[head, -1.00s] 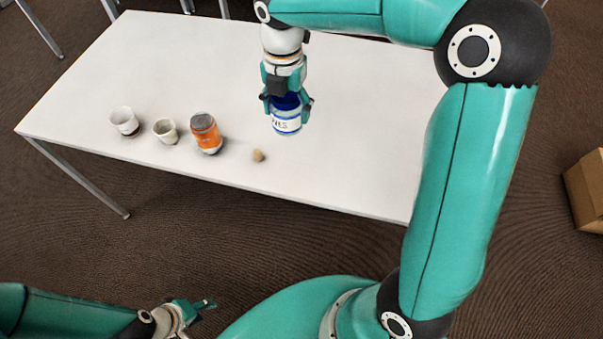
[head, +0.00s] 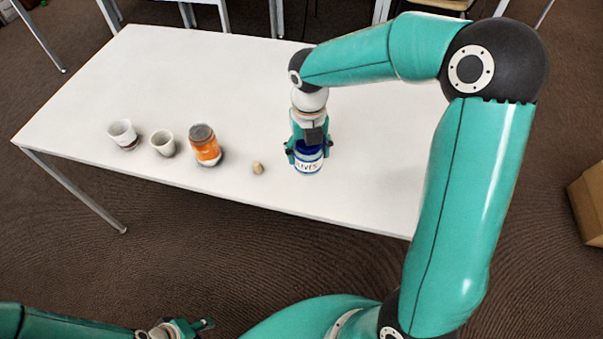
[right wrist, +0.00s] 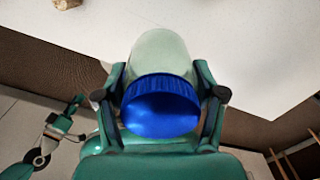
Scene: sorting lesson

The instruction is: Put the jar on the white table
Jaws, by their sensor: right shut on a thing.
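The jar (head: 309,166) is white and blue with lettering on its label. It is at the front part of the white table (head: 240,75), right of the small tan object. My right gripper (head: 308,152) is shut on it from above. The right wrist view shows the jar's blue lid (right wrist: 160,105) and pale body between the two fingers. I cannot tell for sure whether the jar's base touches the table. My left gripper (head: 190,328) is low at the bottom left, away from the table; its fingers are too small to read.
An orange jar with a grey lid (head: 205,146), a cream cup (head: 163,143) and a white cup (head: 122,134) stand left along the table's front. A small tan object (head: 257,167) lies near the held jar. The table's back and middle are clear. A cardboard box (head: 588,205) is on the floor at right.

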